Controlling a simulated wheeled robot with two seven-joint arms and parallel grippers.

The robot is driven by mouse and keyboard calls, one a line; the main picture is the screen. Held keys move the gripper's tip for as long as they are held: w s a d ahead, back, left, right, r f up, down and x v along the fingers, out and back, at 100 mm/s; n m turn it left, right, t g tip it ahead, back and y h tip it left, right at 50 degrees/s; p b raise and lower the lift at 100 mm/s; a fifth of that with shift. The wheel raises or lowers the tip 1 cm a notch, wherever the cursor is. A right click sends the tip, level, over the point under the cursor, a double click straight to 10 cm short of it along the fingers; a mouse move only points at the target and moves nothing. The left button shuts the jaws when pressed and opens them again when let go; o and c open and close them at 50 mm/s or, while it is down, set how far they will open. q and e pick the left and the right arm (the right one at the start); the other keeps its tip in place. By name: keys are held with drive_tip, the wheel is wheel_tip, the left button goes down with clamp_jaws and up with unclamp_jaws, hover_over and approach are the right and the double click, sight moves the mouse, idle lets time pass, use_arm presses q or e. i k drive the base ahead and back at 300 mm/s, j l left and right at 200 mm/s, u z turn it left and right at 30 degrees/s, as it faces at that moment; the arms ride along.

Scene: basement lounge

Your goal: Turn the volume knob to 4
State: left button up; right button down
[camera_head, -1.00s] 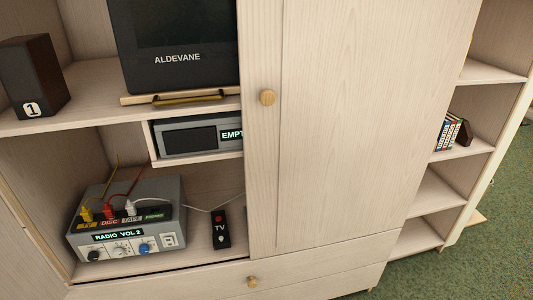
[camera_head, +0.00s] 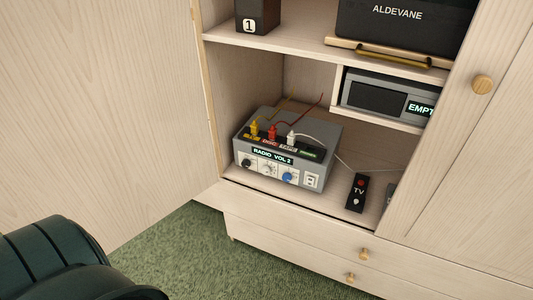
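A grey radio box (camera_head: 325,143) stands on the lower shelf of the open cabinet. Its lit display (camera_head: 272,156) reads "RADIO VOL 2". Its front carries a black knob (camera_head: 247,163) on the left, a pale dial (camera_head: 268,169) in the middle and a blue knob (camera_head: 288,177) to the right. The small print by the knobs is too small to read, so I cannot tell which one is the volume knob. Yellow, red and white plugs stand in its top. Neither of my grippers is in view.
An open door panel (camera_head: 95,100) fills the left side. A TV remote (camera_head: 357,192) lies right of the radio. A player reading "EMPTY" (camera_head: 378,97), partly cut off, sits above. A dark green rounded object (camera_head: 60,262) fills the lower left. Green carpet (camera_head: 170,250) lies below.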

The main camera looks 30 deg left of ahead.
sight(265, 170)
drive_tip(key=u, duration=1)
